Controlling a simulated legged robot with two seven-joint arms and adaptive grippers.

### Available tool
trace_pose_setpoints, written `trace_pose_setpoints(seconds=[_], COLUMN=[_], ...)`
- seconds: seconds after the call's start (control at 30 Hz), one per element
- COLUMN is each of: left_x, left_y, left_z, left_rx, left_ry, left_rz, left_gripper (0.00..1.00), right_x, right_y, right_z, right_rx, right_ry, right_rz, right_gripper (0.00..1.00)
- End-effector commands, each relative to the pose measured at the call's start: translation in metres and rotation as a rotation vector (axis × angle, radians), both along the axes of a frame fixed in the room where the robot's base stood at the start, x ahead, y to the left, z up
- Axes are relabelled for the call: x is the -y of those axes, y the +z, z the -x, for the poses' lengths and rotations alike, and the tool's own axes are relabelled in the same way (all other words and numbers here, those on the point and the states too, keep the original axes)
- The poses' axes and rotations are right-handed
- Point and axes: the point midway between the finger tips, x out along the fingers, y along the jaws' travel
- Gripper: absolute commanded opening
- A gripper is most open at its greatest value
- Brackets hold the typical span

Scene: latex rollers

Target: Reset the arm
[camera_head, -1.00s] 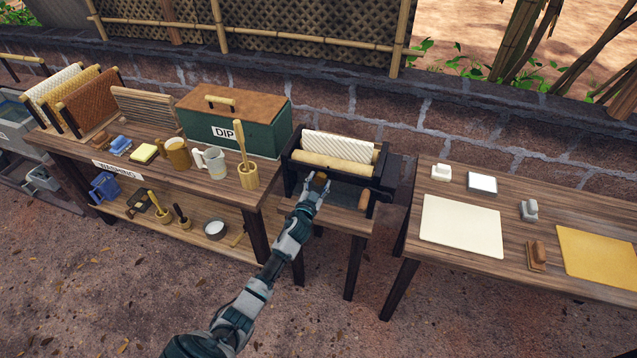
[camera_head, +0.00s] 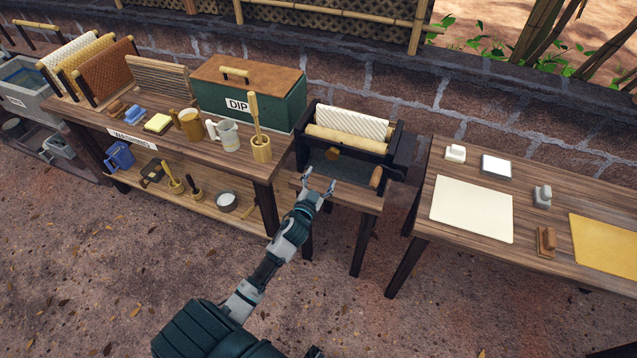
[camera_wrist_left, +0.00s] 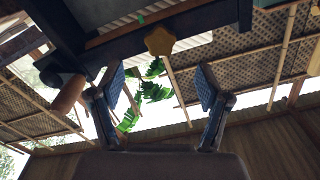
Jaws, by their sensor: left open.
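My left gripper (camera_head: 318,178) is open and empty, just in front of the roller press (camera_head: 345,140). In the left wrist view the two fingers (camera_wrist_left: 160,88) stand wide apart with nothing between them. The press has a white patterned roller over a tan roller in a dark frame. Its brown star knob (camera_head: 332,154) is a short way beyond the fingertips and clear of them; it also shows in the left wrist view (camera_wrist_left: 159,41). A wooden crank handle (camera_head: 376,177) is at the press's right front. My right gripper is not seen.
The washing table (camera_head: 270,165) on the left carries a green DIP box (camera_head: 250,98), mugs and a wooden pot with a tool. The right table (camera_head: 560,195) holds a cream sheet (camera_head: 472,208), a yellow sheet and small blocks. The ground in front is open.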

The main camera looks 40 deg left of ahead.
Motion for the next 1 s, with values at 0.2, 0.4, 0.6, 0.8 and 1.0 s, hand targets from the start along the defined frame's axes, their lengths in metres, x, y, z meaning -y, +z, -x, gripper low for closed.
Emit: trace_pose_setpoints(seconds=[0.2,0.4,0.6,0.8,1.0], left_x=[0.005,0.005,0.005,0.006,0.018], left_y=[-0.001,0.000,0.000,-0.007,-0.103], left_z=[0.020,0.021,0.020,0.021,0.040], left_rx=[-0.001,0.000,0.000,-0.015,-0.214], left_ry=[-0.001,0.000,0.000,0.000,0.003], left_rz=[0.000,0.000,0.000,0.005,0.063], left_gripper=[0.77,0.77,0.77,0.77,0.77], right_x=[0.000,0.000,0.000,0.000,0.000], right_y=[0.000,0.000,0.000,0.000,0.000], right_z=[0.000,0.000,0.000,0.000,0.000], right_rx=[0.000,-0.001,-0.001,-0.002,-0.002], right_ry=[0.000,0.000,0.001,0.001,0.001], right_rz=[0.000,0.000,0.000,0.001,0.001], right_gripper=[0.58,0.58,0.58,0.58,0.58])
